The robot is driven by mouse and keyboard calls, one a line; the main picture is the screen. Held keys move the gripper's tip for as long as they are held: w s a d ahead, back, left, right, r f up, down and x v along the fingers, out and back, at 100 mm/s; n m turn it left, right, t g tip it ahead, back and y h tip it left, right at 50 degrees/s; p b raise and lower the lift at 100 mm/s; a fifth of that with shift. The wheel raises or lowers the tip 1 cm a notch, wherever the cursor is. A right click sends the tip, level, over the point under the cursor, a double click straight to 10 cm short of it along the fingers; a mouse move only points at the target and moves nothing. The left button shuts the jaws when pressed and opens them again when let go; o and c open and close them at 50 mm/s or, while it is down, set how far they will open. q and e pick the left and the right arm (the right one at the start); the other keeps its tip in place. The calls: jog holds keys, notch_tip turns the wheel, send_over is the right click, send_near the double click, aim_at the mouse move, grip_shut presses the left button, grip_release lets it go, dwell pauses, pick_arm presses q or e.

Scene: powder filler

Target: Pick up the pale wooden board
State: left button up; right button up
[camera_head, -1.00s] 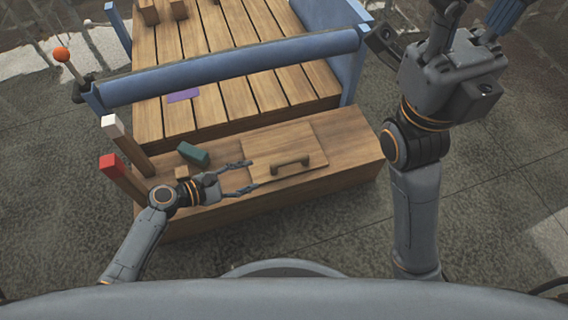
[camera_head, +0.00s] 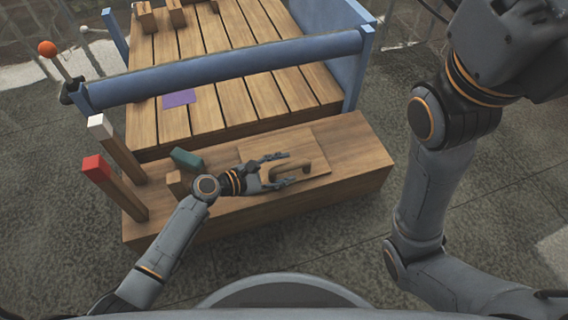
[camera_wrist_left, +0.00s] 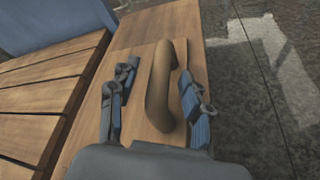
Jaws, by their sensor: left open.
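The pale wooden board (camera_head: 300,139) lies flat on the long wooden bench and carries a raised brown handle (camera_head: 313,167). My left gripper (camera_head: 287,169) is open over the board, with its fingers reaching toward the handle. In the left wrist view, the handle (camera_wrist_left: 160,90) shows between the two open fingers, and the board (camera_wrist_left: 138,62) lies beneath. Whether the fingers touch the handle, I cannot tell. My right arm rises at the right; its fingers are out of view.
A green block (camera_head: 187,159) and a small wooden block (camera_head: 174,184) are on the bench beside my left wrist. A red-topped post (camera_head: 97,167) and a white-topped post (camera_head: 100,126) stand at its left. A blue rail (camera_head: 220,67) crosses behind, over a slatted deck with a purple patch (camera_head: 179,98).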

pick_arm(q)
jog(key=shift+x, duration=1.05)
grip_shut()
jog(key=shift+r, duration=0.15)
